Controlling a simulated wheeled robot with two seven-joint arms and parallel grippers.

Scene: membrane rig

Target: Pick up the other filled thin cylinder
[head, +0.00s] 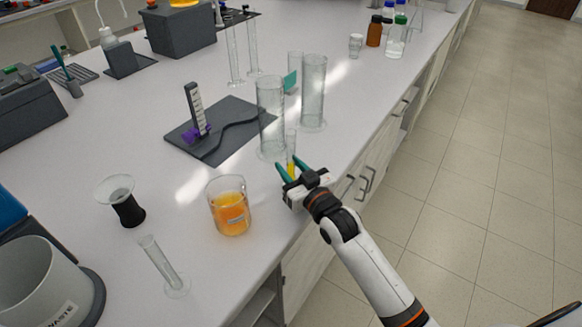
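A thin clear cylinder (291,143) with yellow-orange liquid low in it stands near the front edge of the bench, close to a wide clear cylinder. My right gripper (288,164) is at its lower part, with teal fingers apart on either side of it. The fingers look open, with a gap on the left; contact cannot be made out. Another thin cylinder (162,262) stands at the lower left and looks empty. Two tall thin cylinders (234,55) (253,48) at the back also look empty. My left gripper is not in view.
Two wide clear cylinders (270,105) (313,90) stand close by. A beaker of orange liquid (229,207) is to the left of my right gripper. A dark rig plate (235,145), a black-based dish (127,208) and a waste bin (40,280) occupy the left side.

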